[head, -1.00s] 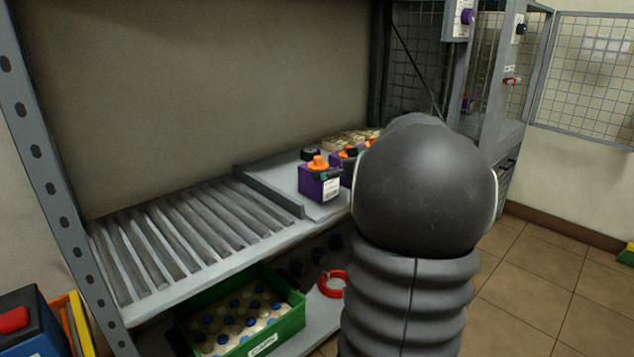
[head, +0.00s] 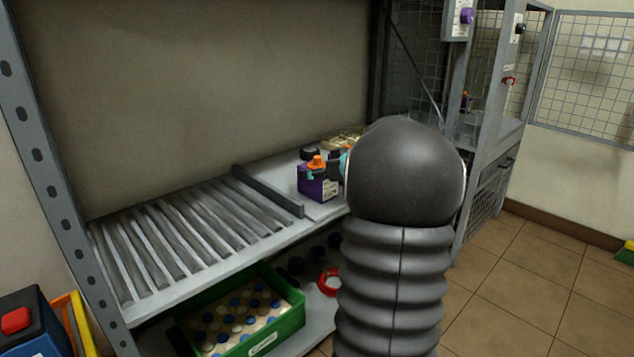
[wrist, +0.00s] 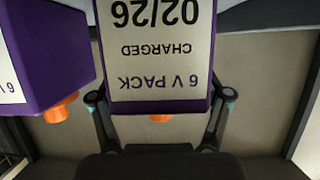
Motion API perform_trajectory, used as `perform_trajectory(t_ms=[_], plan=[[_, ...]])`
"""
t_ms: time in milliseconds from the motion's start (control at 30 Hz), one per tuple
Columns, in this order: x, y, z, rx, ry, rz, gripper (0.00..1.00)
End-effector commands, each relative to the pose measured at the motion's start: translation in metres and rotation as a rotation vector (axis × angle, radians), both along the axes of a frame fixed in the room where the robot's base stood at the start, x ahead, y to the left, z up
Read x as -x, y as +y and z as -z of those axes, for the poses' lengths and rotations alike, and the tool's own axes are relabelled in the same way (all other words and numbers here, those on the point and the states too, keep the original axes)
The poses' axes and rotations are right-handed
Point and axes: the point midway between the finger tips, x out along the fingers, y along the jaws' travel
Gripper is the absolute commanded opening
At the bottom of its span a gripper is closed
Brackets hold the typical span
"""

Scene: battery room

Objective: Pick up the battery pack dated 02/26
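The battery pack dated 02/26 (wrist: 158,50) is purple with a white label and shows upside down in the wrist view. The label also reads "6 V PACK" and "CHARGED", and an orange terminal (wrist: 160,118) shows past its edge. My gripper (wrist: 161,97) is open, with one finger on each side of the pack's width near its terminal end; I cannot tell if either touches. In the head view my arm hides most of the gripper. A purple pack (head: 318,187) with an orange top stands on the shelf there; I cannot read its label.
A second purple pack (wrist: 40,55) stands close beside the dated one in the wrist view. Left of the packs are a raised divider (head: 268,190) and a slatted rack (head: 185,235). A green crate (head: 292,322) sits below. A mesh cage (head: 490,185) stands right.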

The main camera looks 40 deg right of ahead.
Motion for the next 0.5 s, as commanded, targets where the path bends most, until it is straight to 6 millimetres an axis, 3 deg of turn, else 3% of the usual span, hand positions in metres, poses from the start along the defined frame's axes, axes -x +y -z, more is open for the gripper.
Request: perform_trajectory(t_ms=[33,233,500], plan=[[0.0,-0.0001,0.0001,0.0,0.0,0.0,0.51],[0.0,0.0001,0.0002,0.0,0.0,0.0,0.03],[-0.0004,0.0004,-0.0013,0.001,-0.002,0.0,0.0]])
